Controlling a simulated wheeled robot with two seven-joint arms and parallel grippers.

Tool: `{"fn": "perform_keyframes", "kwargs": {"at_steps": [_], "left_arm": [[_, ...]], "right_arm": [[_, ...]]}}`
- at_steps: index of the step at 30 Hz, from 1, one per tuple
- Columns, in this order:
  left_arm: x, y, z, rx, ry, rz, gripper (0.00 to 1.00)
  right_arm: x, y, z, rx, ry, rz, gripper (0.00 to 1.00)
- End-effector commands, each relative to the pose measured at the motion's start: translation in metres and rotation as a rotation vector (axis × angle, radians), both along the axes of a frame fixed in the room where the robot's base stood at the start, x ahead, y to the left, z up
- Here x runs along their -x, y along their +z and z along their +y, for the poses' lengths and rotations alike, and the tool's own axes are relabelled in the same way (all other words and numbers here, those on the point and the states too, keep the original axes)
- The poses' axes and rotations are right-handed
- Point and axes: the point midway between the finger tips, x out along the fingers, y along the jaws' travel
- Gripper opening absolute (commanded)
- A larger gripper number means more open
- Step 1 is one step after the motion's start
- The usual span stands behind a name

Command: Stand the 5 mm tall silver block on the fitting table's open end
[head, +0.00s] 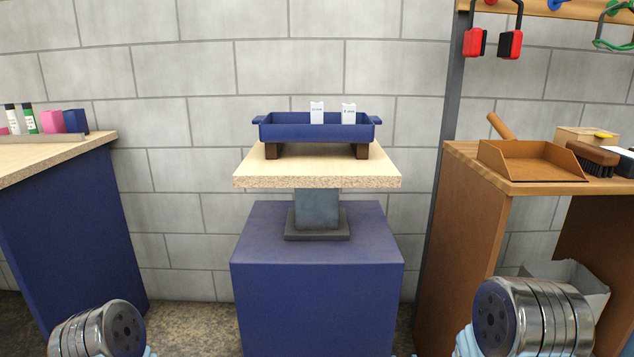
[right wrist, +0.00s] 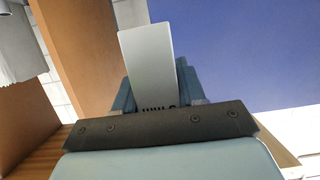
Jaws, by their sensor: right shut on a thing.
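In the right wrist view, my right gripper (right wrist: 157,88) is shut on a pale grey flat piece (right wrist: 147,55) that sticks out beyond the fingers. Dark lettering near its base is partly hidden and I cannot read it. I cannot tell its height or whether it is the silver block. In the head view only arm parts of mine show at the bottom left and bottom right. The jaws of my left gripper are not in view. I cannot tell for sure which table is the fitting table, and no separate silver block is clear to me.
A pale wooden table top (head: 317,180) on a pedestal and blue base (head: 317,285) bears a blue tray (head: 300,133) with two white cards. A left bench (head: 50,160) holds small coloured items. A right bench (head: 520,187) holds a brown dustpan (head: 530,165) and brush (head: 594,156).

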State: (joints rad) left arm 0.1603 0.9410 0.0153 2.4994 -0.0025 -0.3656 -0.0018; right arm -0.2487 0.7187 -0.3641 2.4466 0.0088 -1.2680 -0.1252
Motion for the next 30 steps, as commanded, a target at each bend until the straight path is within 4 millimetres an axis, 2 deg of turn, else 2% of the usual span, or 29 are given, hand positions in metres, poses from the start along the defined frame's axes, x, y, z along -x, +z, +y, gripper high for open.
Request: {"fn": "perform_keyframes", "kwargs": {"at_steps": [3, 10, 14, 17, 24, 30], "left_arm": [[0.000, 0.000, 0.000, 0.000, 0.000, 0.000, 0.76], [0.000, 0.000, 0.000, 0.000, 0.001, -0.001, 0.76], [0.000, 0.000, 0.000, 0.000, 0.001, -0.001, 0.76], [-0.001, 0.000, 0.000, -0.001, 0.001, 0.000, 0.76], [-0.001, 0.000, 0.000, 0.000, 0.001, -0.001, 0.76], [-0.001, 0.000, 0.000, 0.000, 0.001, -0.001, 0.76]], "right_arm": [[0.006, -0.008, -0.001, -0.010, -0.003, -0.001, 0.01], [0.006, -0.006, 0.001, -0.007, 0.005, -0.004, 0.01], [0.009, 0.000, 0.012, -0.009, 0.055, -0.006, 0.01], [0.014, 0.010, 0.031, -0.007, 0.144, -0.007, 0.01], [0.031, 0.041, 0.095, -0.007, 0.444, -0.006, 0.01], [0.042, 0.059, 0.134, -0.005, 0.630, -0.003, 0.01]]}}
